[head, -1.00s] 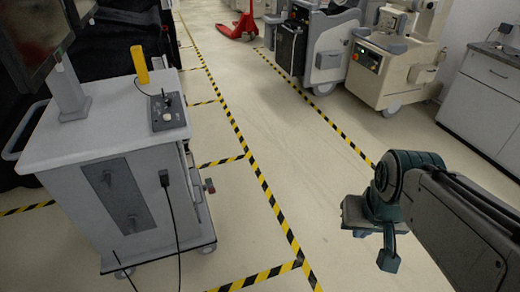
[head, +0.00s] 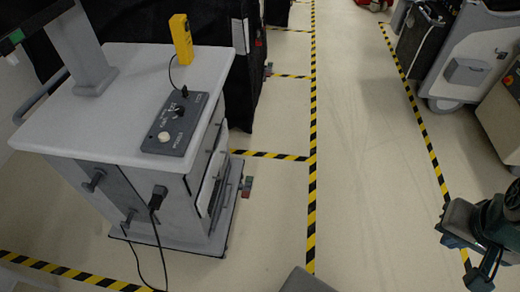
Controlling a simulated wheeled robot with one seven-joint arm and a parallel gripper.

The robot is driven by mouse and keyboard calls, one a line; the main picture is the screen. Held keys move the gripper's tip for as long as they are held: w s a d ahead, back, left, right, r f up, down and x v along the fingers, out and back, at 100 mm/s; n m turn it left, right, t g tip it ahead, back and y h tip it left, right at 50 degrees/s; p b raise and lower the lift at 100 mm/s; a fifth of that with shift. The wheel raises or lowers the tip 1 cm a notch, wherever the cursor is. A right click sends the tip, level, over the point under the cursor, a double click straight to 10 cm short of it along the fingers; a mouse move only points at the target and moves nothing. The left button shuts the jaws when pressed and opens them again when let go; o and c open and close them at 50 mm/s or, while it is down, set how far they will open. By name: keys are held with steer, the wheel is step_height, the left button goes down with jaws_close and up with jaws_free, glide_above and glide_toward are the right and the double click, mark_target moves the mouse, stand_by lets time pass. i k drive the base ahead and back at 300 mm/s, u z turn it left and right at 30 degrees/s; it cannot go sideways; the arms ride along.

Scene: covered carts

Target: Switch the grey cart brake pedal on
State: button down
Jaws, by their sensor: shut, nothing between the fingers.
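The grey cart (head: 110,120) stands at left in the head view, with a light top and a dark control panel. Its brake pedal (head: 247,187) is a small part with red and green patches. It sticks out low on the cart's right side, just above the floor. The frames do not show clearly whether it is on or off. My gripper (head: 466,250) is at the lower right edge, shut and empty. It is well apart from the pedal, with open floor between them. Part of my arm is cut off by the frame.
A black-covered cart (head: 228,50) stands behind the grey cart, with a similar small pedal (head: 268,69). A yellow handset (head: 181,38) stands on the grey cart. Cables hang to the floor at its front. Pale machines (head: 465,72) line the right. The taped aisle between is clear.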

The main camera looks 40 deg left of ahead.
mark_target(247, 187)
steer(key=u, duration=0.8)
steer(key=i, duration=0.85)
steer(key=u, duration=1.15)
steer(key=i, duration=0.2)
steer(key=u, duration=0.15)
